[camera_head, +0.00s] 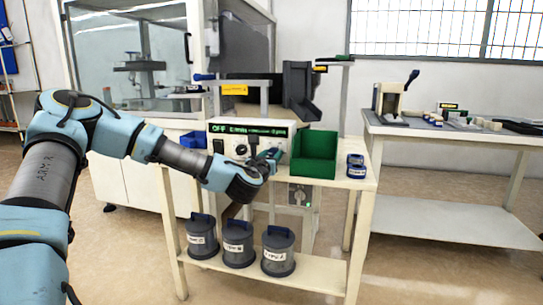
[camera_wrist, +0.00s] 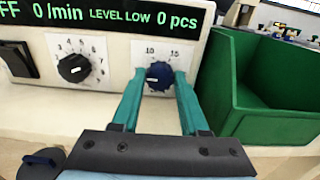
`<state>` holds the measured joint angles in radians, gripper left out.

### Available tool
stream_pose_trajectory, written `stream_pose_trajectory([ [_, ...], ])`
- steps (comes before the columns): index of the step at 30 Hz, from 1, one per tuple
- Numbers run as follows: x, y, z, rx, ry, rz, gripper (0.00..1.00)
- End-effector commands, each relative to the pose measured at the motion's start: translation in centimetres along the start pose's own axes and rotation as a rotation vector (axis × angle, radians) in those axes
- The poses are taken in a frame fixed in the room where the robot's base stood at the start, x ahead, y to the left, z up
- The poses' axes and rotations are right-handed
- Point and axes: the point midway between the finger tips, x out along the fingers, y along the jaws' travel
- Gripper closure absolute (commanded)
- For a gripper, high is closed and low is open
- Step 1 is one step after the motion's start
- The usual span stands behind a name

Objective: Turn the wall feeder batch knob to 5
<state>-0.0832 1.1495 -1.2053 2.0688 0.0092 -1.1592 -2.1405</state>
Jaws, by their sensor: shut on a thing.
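A white control box (camera_head: 225,146) stands on the table, and its green-lettered display (camera_wrist: 90,18) reads OFF, 0/min, LEVEL LOW, 0 pcs. A dark blue knob (camera_wrist: 159,75) sits on its front in a dial with 10 and 15 readable above it. A pale mark shows on the knob's left side; the exact number it points to cannot be told. My gripper (camera_wrist: 157,79) has its teal fingers on either side of this knob and is shut on it. In the head view my gripper (camera_head: 271,156) is at the front of the box and hides the knob.
A black knob (camera_wrist: 73,68) with its own dial and a black switch (camera_wrist: 17,58) are to the left. A green bin (camera_wrist: 275,122) stands close on the right. Lidded grey containers (camera_head: 238,243) stand on the lower shelf. A second table (camera_head: 440,134) is at the right.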

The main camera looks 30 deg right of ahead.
Motion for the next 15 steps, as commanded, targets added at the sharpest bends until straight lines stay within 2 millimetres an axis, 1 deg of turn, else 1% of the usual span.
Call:
stream_pose_trajectory([
  [4, -0.02, 0.03, -0.11, -0.001, 0.002, 0.001, 1.0],
  [5, -0.02, 0.03, -0.11, -0.001, 0.003, 0.001, 0.55],
  [12, -0.01, 0.02, -0.06, 0.0, 0.002, 0.001, 0.28],
  [13, -0.01, 0.02, -0.06, 0.0, 0.001, 0.0, 0.26],
  [15, 0.0, 0.02, -0.05, 0.0, 0.001, 0.0, 0.26],
])
